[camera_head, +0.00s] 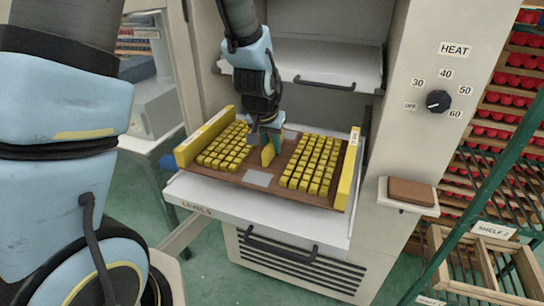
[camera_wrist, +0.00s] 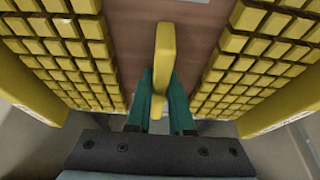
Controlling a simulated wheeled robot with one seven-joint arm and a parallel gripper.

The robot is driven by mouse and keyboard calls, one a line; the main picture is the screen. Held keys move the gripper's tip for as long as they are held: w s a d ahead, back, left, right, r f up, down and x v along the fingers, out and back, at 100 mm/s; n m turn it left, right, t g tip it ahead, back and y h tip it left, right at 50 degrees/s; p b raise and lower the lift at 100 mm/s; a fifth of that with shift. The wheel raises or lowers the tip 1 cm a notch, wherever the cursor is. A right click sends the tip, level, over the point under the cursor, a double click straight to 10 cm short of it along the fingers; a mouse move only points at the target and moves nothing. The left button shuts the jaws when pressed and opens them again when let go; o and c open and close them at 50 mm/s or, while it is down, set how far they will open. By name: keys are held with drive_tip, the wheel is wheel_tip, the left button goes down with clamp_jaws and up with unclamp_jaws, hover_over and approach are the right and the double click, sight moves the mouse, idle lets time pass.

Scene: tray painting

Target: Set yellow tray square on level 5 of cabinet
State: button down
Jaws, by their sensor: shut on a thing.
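The yellow tray (camera_head: 258,179) has a brown board, yellow end walls and two blocks of small yellow pieces. It rests on or just above the pulled-out white shelf (camera_head: 322,234), whose front label appears to read level 5. The tray sits slightly turned against the shelf, its right end near the shelf's right edge. My gripper (camera_head: 268,146) is at the tray's middle, shut on its upright yellow handle (camera_head: 268,155). In the wrist view the green fingers (camera_wrist: 160,105) hold both sides of the handle (camera_wrist: 165,55). Whether the tray touches the shelf is hard to tell.
The cabinet's heat dial (camera_head: 438,101) is on the right panel. Another white shelf (camera_head: 325,68) is above, inside the cabinet. A brown block (camera_head: 411,192) lies on a small ledge at right. A green rack (camera_head: 500,160) with red items stands farther right.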

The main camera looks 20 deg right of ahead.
sight(272, 157)
drive_tip(key=shift+f+p, duration=0.35)
drive_tip(key=shift+f, duration=1.65)
drive_tip(key=shift+f, duration=0.1)
drive_tip(key=c, duration=0.8)
unclamp_jaws()
drive_tip(key=shift+f, duration=0.1)
drive_tip(key=shift+r, duration=0.25)
drive_tip(key=b+v, duration=0.1)
drive_tip(key=v, duration=1.1)
drive_tip(key=a+f+n+g+y, duration=0.1)
drive_tip(key=a+n+y, duration=0.2)
drive_tip(key=a, duration=2.4)
drive_tip(key=n, duration=0.4)
drive_tip(key=shift+s+f+g, duration=0.3)
drive_tip(key=shift+g, duration=0.1)
